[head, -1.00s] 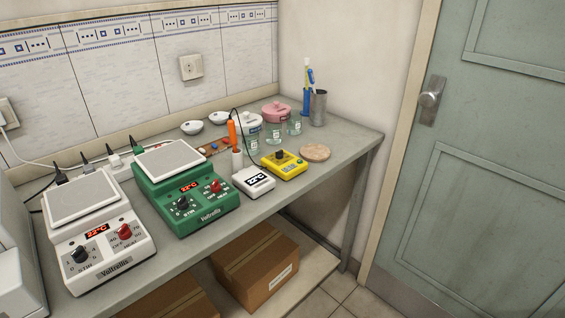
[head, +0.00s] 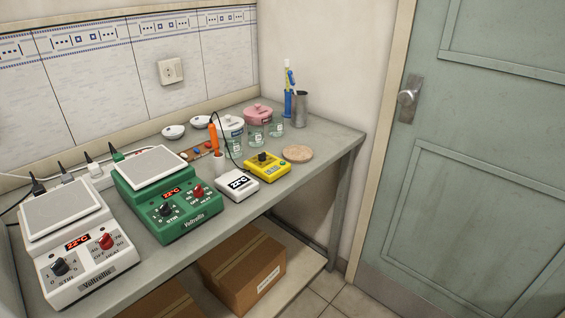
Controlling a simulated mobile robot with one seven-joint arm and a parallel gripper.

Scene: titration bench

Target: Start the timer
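A yellow device with a black knob and a small display (head: 268,166) lies on the bench right of the middle; it looks like the timer. Its display is too small to read. A white box (head: 238,184) reading 22°C sits just left of it, with a black cable to an orange-handled probe (head: 213,137) standing in a white holder. My gripper is not in view.
A green hotplate (head: 168,195) and a white hotplate (head: 75,245) stand left on the bench. Glass jars, a pink-lidded container (head: 258,114), a metal cup (head: 300,109) and a cork mat (head: 297,153) lie behind and right. A cardboard box (head: 242,268) sits on the shelf below.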

